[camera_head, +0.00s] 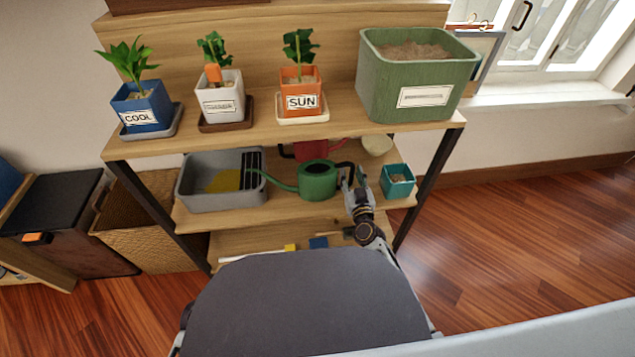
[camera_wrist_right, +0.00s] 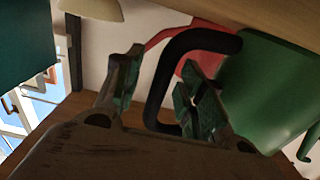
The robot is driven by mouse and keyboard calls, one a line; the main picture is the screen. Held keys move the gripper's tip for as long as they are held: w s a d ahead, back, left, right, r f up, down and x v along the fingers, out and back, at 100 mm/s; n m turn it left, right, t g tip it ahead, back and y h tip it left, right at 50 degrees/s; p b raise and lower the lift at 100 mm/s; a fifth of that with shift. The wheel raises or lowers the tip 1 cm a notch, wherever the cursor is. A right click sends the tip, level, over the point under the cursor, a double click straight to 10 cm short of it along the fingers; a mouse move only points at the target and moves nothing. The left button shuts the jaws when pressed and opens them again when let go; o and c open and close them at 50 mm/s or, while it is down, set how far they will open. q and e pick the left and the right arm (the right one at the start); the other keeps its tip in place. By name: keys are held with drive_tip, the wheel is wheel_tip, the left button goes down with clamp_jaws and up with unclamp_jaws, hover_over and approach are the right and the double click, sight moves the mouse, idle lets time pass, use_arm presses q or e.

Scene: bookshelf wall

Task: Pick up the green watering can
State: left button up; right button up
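The green watering can (camera_head: 317,181) stands on the middle shelf, its spout pointing left and its black handle on the right side. My right gripper (camera_head: 355,183) is at the handle side of the can. In the right wrist view, the black handle (camera_wrist_right: 157,92) passes between the two spread fingers of my right gripper (camera_wrist_right: 160,95), and the green body (camera_wrist_right: 270,85) is at the right. The gripper is open around the handle. My left gripper does not show in the head view.
A red can (camera_head: 311,150) stands behind the green one. A grey tray (camera_head: 195,190) is on the left and a teal pot (camera_head: 397,181) on the right. Above, the top shelf (camera_head: 340,113) carries potted plants and a green planter (camera_head: 415,85).

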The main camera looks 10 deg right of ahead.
idle(0.3)
clamp_jaws()
drive_tip(key=shift+r, duration=0.15)
drive_tip(key=shift+r, duration=0.15)
idle(0.3)
